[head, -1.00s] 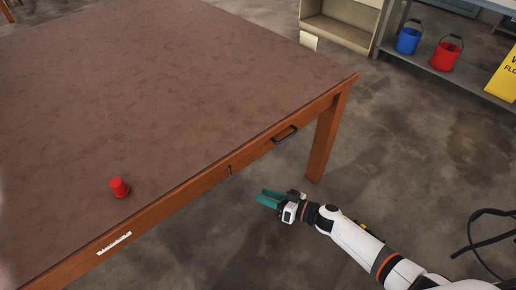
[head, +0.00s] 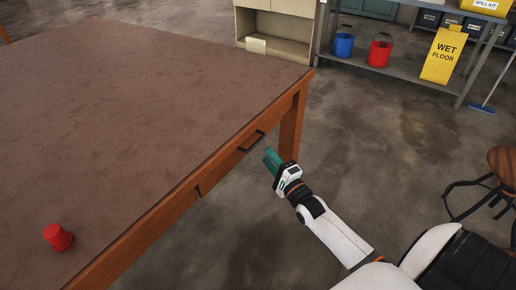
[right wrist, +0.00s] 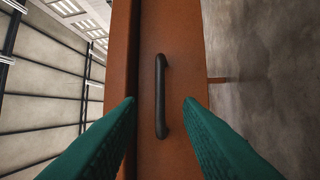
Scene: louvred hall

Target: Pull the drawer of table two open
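The table (head: 150,95) has a brown top and a wooden frame. Its drawer (head: 225,163) sits in the front edge and looks shut, with a dark bar handle (head: 252,141). My right gripper (head: 270,158) is just in front of the handle, a little right of it. In the right wrist view the handle (right wrist: 160,96) stands upright between the two green fingers (right wrist: 158,112), which are apart and appear short of it. The right gripper is open and empty. My left gripper is not in view.
A red cup-like object (head: 58,238) stands on the tabletop. A shelf rack holds a blue bucket (head: 344,45) and a red bucket (head: 380,54), with a yellow wet floor sign (head: 443,57) beside. A stool (head: 503,166) stands at right. Floor before the drawer is clear.

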